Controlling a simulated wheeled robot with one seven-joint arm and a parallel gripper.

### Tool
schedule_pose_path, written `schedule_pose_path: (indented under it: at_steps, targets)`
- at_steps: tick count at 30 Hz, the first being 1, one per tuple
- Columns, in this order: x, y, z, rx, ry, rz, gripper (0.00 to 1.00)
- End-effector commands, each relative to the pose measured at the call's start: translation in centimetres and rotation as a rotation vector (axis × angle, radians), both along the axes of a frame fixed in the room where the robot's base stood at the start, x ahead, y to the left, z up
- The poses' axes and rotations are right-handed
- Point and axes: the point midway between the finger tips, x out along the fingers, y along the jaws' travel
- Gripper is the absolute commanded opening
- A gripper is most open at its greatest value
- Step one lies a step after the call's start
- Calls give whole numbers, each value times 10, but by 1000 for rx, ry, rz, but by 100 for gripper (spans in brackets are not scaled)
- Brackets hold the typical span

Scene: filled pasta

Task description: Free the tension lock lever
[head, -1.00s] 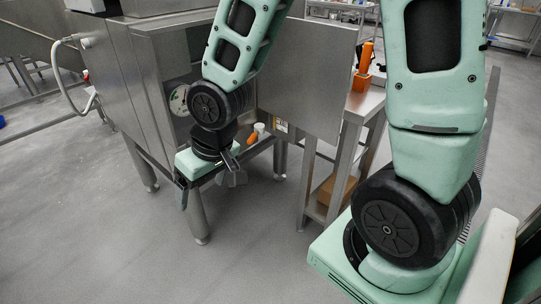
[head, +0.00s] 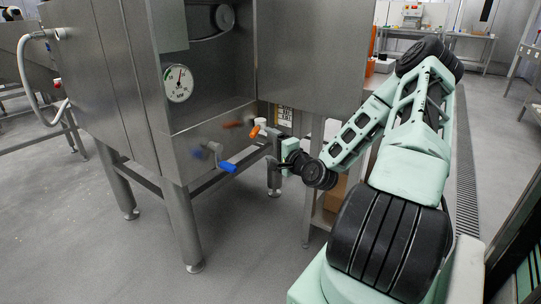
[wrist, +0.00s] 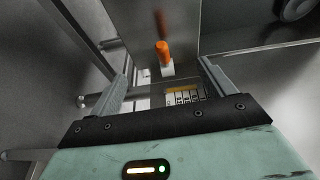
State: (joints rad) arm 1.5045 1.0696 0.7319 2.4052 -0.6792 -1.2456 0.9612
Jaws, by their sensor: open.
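An orange-handled lever (head: 253,131) with a white part sticks out at the lower right of the steel machine. It also shows in the wrist view (wrist: 162,48), upright and ahead of my fingers. A blue-handled lever (head: 228,167) on a bent metal arm is at the lower front edge. I see no label telling which is the tension lock lever. My gripper (head: 275,149) is just right of the orange handle. In the wrist view my gripper (wrist: 164,66) is open and empty, its fingers on either side of the line to the orange handle, with no contact visible.
The steel machine (head: 125,85) carries a round dial gauge (head: 179,83) and an open steel door panel (head: 314,55) above my gripper. A machine leg (head: 183,225) stands below the blue lever. A steel side table with a brown box is behind my arm. The floor in front is clear.

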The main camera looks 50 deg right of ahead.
Motion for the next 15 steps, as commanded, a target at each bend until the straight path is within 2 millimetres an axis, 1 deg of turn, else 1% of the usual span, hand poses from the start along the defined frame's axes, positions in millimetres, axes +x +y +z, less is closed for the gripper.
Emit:
schedule_pose_path:
  at_steps: [1,5,8,15]
  targets:
    - [-3,-6,-2,8,-18,-17,82]
    - [0,-11,0,14,-34,-28,82]
    - [8,-12,0,13,-32,-26,82]
    - [34,-19,0,10,-30,-25,82]
